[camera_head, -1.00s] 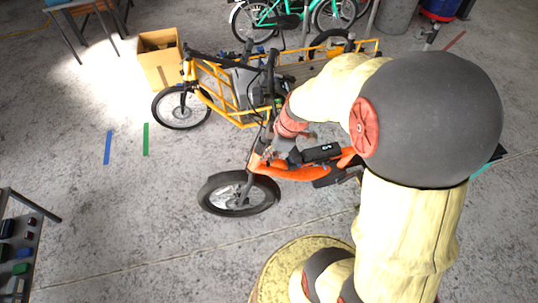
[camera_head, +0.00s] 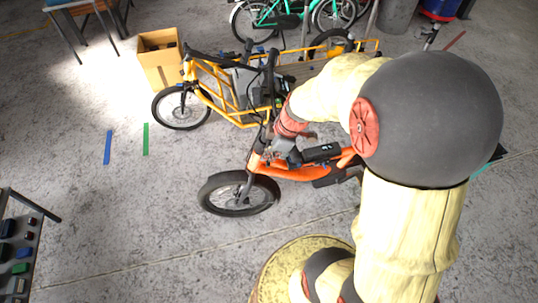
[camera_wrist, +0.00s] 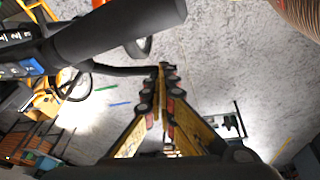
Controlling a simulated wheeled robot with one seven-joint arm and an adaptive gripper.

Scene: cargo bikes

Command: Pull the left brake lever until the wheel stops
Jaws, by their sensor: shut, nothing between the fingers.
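The orange cargo bike (camera_head: 285,173) stands below my arm, its front wheel (camera_head: 240,194) toward the left. Whether the wheel is turning cannot be told. In the wrist view a black handlebar grip (camera_wrist: 120,25) crosses the upper left. A thin black brake lever (camera_wrist: 112,70) runs below it toward my fingers. My gripper (camera_wrist: 164,72) is shut and empty, its fingertips at the lever's outer end. Whether they touch it is unclear. In the head view my gripper is beside the handlebar, largely hidden by my wrist.
A yellow cargo bike (camera_head: 230,93) stands close behind the orange one. A cardboard box (camera_head: 160,66) is at the back left. A rack of small parts (camera_head: 22,250) is at the lower left. Blue and green floor strips lie on open concrete to the left.

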